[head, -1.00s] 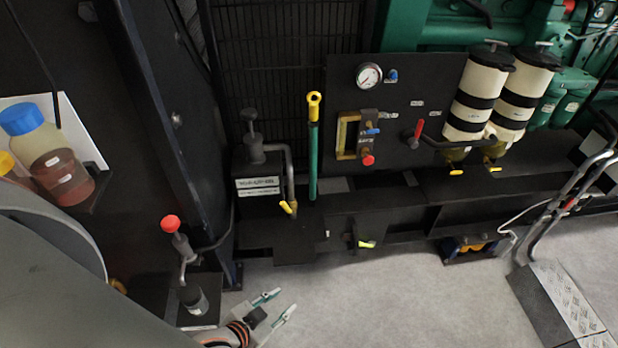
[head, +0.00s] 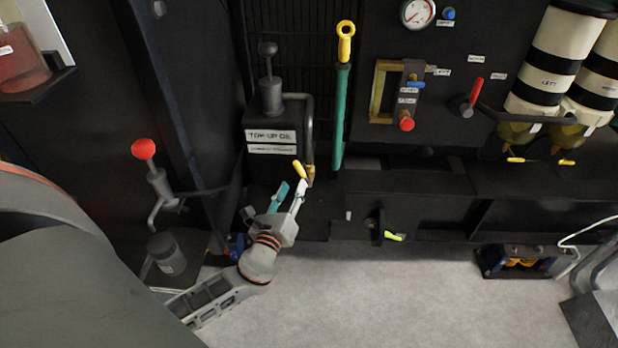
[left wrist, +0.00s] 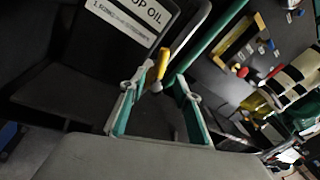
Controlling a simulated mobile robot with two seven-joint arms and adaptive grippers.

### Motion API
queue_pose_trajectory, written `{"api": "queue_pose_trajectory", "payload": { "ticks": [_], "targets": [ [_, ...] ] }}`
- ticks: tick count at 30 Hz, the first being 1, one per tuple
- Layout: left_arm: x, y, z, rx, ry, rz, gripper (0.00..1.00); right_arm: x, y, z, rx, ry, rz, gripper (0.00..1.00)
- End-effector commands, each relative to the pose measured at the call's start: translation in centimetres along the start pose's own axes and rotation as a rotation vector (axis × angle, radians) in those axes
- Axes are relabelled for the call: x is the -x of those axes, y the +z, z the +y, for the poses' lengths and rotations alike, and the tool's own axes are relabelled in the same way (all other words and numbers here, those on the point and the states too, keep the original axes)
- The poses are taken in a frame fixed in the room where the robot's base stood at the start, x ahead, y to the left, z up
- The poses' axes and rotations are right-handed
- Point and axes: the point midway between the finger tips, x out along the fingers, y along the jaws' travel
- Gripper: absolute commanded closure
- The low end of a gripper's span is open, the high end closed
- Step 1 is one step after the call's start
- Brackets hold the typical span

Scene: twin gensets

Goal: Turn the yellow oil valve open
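The yellow oil valve handle (head: 299,169) sits at the foot of the grey pipe on the dark tank labelled "TOP-UP OIL" (head: 271,138). It slants in the head view. My left gripper (head: 291,186) is open, its two fingers pointing up just below the handle. In the left wrist view, the yellow handle (left wrist: 162,64) shows ahead of and between the spread fingers of the gripper (left wrist: 156,90). Nothing is held. I cannot tell whether a finger touches the handle. My right gripper is not in view.
A green bar with a yellow ring end (head: 345,42) stands close right of the pipe. A red-knobbed lever (head: 144,149) stands at the left. Another yellow lever (head: 393,236) is low on the base frame.

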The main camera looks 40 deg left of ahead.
Motion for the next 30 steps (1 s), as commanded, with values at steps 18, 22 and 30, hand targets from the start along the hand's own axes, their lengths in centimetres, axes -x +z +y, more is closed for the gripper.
{"api": "queue_pose_trajectory", "payload": {
  "ticks": [18,22,30],
  "targets": [
    [-7.4,0.2,-0.1,-0.017,-0.004,-0.009,0.68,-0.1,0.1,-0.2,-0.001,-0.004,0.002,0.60],
    [-7.9,0.3,-0.1,-0.016,-0.004,-0.008,0.68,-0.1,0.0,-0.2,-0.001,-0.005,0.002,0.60],
    [-8.0,0.3,-0.1,-0.015,-0.004,-0.008,0.75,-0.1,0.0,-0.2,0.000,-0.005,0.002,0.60]
  ]
}}
